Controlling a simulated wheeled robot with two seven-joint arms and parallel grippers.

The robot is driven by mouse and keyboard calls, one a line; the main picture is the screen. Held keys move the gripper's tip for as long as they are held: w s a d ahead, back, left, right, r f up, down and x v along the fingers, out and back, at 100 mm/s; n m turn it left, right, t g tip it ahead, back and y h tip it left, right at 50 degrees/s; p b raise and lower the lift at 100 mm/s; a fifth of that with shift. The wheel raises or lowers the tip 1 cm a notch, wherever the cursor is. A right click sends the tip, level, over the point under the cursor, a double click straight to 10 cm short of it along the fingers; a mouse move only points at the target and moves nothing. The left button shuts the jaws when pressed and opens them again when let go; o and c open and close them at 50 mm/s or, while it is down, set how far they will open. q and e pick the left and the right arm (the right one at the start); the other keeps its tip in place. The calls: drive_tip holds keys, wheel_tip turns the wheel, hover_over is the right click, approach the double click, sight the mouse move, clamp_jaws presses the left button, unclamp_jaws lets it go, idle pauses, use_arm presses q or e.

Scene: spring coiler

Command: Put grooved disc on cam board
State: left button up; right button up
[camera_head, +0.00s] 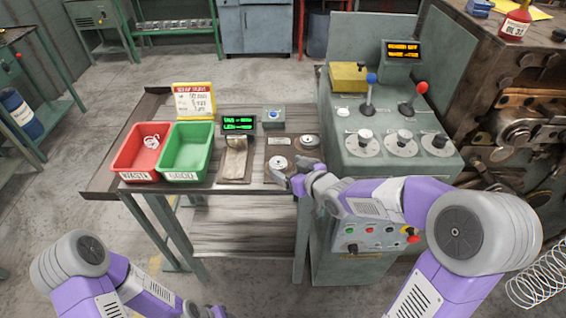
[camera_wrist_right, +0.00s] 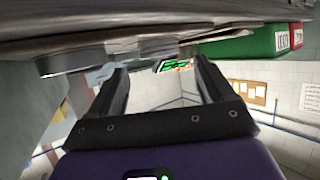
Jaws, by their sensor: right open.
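A brown board that looks like the cam board (camera_head: 291,158) lies at the right end of the workbench. A round metal disc (camera_head: 279,163) sits at its near left and another round disc (camera_head: 308,141) at its far right. I cannot tell which is the grooved one. My right gripper (camera_head: 284,181) is open at the board's near edge, close to the near disc.
A red bin (camera_head: 117,161) and a green bin (camera_head: 164,170) stand on the left of the bench. A green-lit display (camera_head: 238,124) stands behind a metal holder (camera_head: 236,163). The grey lever console (camera_head: 345,175) rises close on the right.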

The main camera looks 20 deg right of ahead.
drive_tip(key=p+v, duration=0.2)
drive_tip(key=v, duration=0.6)
